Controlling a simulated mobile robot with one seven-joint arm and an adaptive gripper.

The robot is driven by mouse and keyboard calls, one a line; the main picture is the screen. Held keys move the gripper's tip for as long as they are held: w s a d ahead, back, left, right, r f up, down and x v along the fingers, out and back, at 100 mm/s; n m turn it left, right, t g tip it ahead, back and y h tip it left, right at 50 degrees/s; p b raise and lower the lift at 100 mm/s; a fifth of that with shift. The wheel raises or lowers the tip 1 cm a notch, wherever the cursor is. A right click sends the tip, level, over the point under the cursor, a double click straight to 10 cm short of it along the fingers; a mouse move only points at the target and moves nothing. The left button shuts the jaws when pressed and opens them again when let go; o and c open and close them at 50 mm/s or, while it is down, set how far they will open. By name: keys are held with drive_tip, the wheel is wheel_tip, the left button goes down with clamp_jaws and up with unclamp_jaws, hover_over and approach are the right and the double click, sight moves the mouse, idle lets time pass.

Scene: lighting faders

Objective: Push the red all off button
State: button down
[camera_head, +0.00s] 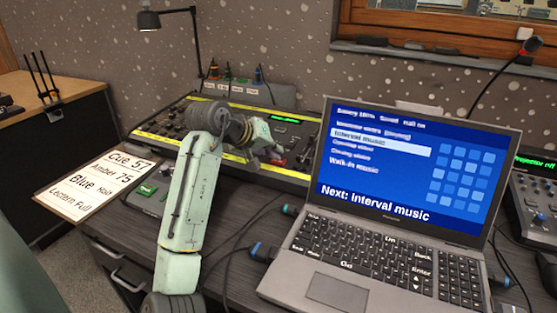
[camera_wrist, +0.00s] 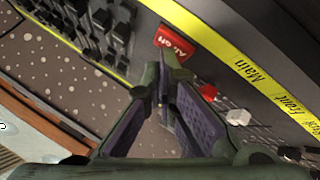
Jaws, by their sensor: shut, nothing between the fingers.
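The red button (camera_wrist: 174,41), marked "All off" in white, shows in the wrist view on the dark console (camera_wrist: 220,72), just beyond my fingertips. My gripper (camera_wrist: 172,66) is shut and empty, its two fingertips together. The fingertips overlap the button's near edge in the picture; I cannot tell whether they touch it. In the head view my gripper (camera_head: 276,150) is over the middle of the lighting console (camera_head: 160,128).
A red fader cap (camera_wrist: 208,92) and a white fader cap (camera_wrist: 238,117) are close to the button. Black faders (camera_wrist: 103,30) stand on its other side. An open laptop (camera_head: 385,200) stands right of my arm. A desk lamp (camera_head: 150,20) rises behind the console.

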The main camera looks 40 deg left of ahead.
sight(280, 161)
drive_tip(key=shift+d+f, duration=0.15)
drive_tip(key=shift+f, duration=0.5)
idle(0.6)
drive_tip(key=shift+w+d+r+p, duration=0.15)
drive_tip(key=shift+r+p, duration=0.15)
drive_tip(key=shift+p, duration=0.05)
drive_tip(key=shift+w+d+r+p, duration=0.1)
drive_tip(key=shift+d+r+p, duration=0.05)
drive_tip(key=shift+r+p, duration=0.5)
drive_tip(key=shift+w+d+r+p, duration=0.1)
drive_tip(key=shift+r+p, duration=0.5)
wheel_tip(280, 161, up, 4)
drive_tip(key=shift+s+f+p, duration=0.15)
drive_tip(key=shift+f+p, duration=0.1)
drive_tip(key=shift+p, duration=0.95)
drive_tip(key=shift+r, duration=0.25)
